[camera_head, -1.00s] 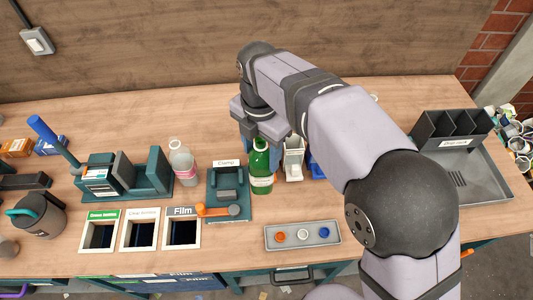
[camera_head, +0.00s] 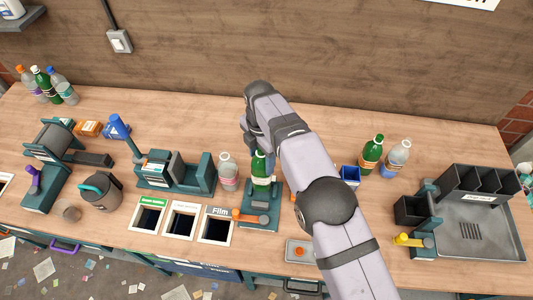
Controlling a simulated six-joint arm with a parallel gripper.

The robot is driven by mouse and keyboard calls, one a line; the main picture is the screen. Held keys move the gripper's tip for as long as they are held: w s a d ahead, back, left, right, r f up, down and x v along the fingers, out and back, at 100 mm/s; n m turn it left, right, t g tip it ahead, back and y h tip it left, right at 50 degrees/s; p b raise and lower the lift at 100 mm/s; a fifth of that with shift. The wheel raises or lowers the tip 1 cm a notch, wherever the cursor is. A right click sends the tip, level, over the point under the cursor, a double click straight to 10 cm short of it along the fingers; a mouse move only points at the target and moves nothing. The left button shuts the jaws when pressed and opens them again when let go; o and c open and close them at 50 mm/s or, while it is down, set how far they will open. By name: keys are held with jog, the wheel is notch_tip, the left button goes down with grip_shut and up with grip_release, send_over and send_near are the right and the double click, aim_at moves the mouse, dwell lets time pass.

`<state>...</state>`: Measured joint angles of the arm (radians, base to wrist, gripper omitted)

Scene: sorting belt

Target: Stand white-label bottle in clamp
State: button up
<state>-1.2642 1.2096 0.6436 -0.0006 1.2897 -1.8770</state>
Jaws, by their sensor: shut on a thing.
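A green bottle with a white label (camera_head: 262,181) is upright at the teal clamp (camera_head: 258,217), in the middle of the bench. My gripper (camera_head: 258,150) is shut on its upper part from above, and my arm reaches in from the lower right. The bottle's lower end is in line with the clamp's jaws. I cannot tell whether its base touches the clamp bed or hangs just above it. The clamp's orange lever (camera_head: 238,217) points left. The bottle's neck is partly hidden by my gripper.
A clear bottle with a pink label (camera_head: 228,172) stands close left of the clamp. Open bench chutes (camera_head: 181,221) lie front left, and a small parts tray (camera_head: 299,251) front right, partly behind my arm. A green bottle (camera_head: 371,155) and a clear bottle (camera_head: 396,158) stand at right.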

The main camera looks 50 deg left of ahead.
jog(key=shift+f, duration=0.2)
jog(key=shift+f+b, duration=2.05)
jog(key=shift+f, duration=1.05)
jog(key=shift+f+b, duration=0.35)
jog(key=shift+b, duration=0.1)
jog(key=shift+f, duration=0.2)
jog(key=o, duration=1.4)
jog(key=shift+c, duration=0.2)
